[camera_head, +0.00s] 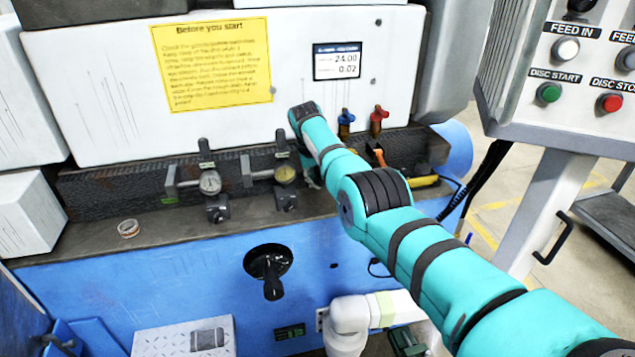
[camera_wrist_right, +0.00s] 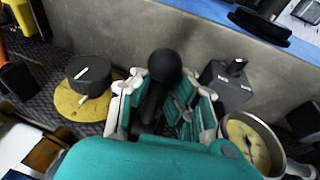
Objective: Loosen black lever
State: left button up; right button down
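The black lever (camera_wrist_right: 164,66) with its round knob stands upright in the middle of the right wrist view. The fingers of my right gripper (camera_wrist_right: 165,88) are on both sides of it. They are apart, with a visible gap on the left side of the lever; I cannot tell whether the right finger touches it. In the head view my teal right arm reaches in from the lower right, and my right gripper (camera_head: 312,174) is mostly hidden behind it at the dark fixture bar. The lever cannot be made out there. My left gripper does not show.
Two dial gauges (camera_head: 210,182) (camera_head: 285,174) on clamps stand left of my right gripper. Blue (camera_head: 346,118) and red (camera_head: 379,117) valve handles stand to its right. A black crank (camera_head: 270,265) projects from the blue front. A loose ring (camera_head: 128,228) lies on the ledge.

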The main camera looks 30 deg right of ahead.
jog(key=shift+w+d+r, duration=0.15)
jog(key=shift+r, duration=0.25)
jog(key=shift+w+d+r, duration=0.1)
jog(key=shift+r, duration=0.25)
jog(key=c, duration=1.7)
grip_release()
jog(key=shift+s, duration=0.15)
jog(key=o, duration=0.4)
jog(key=shift+s+a, duration=0.1)
jog(key=shift+s, duration=0.2)
jog(key=shift+f, duration=0.1)
jog(key=shift+w+a, duration=0.1)
jog(key=shift+r, duration=0.3)
jog(key=v, duration=1.1)
jog(key=shift+s+r, duration=0.2)
jog(key=shift+s, duration=0.05)
